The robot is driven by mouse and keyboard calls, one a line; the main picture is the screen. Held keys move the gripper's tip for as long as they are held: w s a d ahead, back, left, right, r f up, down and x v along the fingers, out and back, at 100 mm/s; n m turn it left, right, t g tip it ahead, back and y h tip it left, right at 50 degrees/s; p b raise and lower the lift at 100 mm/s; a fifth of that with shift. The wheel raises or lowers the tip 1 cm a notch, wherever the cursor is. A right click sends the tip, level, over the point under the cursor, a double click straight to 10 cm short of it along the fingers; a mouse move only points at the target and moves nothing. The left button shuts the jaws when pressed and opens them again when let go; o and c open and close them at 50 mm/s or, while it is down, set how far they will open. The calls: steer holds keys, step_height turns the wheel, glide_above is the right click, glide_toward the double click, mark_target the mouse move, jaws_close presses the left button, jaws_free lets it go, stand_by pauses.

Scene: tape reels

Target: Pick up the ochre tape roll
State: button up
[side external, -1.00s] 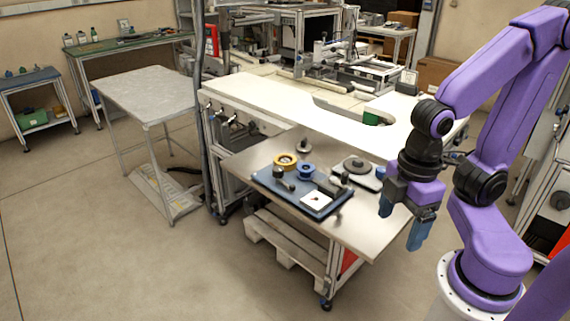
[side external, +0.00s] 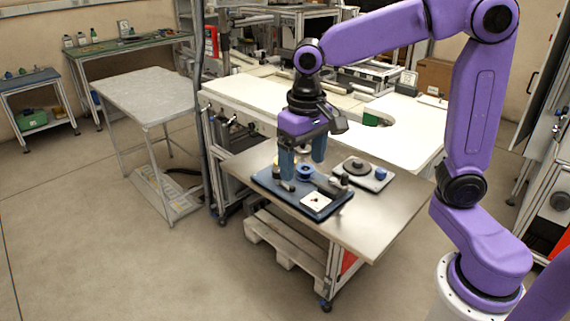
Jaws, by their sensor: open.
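The ochre tape roll (side external: 276,160) sits at the far left of the dark blue tray (side external: 268,183). It is mostly hidden behind one blue finger of my gripper, with only a sliver showing. My gripper (side external: 303,167) points down over the tray's back part, its two fingers apart and nothing seen between them held. The left finger is in front of the ochre roll in this view; I cannot tell its height above the roll or whether they touch.
A blue reel (side external: 306,172) sits on the tray, close to the fingers. A white square plate (side external: 316,201) and dark cylindrical parts are also on it. A grey plate with a dark disc (side external: 359,168) lies to the right. The metal table (side external: 385,215) is clear at its front right.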

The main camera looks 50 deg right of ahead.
steer(key=w+d+r+m+h, duration=0.1)
steer(key=w+d+r+m, duration=0.1)
steer(key=w+d+m, duration=0.55)
steer(key=w+d+r+m, duration=0.1)
steer(key=w+d+m, duration=0.4)
steer(key=w+m, duration=0.45)
steer(key=shift+n, duration=0.9)
steer(key=f, duration=0.5)
steer(key=w+d+f, duration=0.1)
steer(key=f, duration=1.1)
steer(key=shift+w+d, duration=0.3)
steer(key=shift+w, duration=0.1)
steer(key=shift+r, duration=0.1)
steer(key=c, duration=0.8)
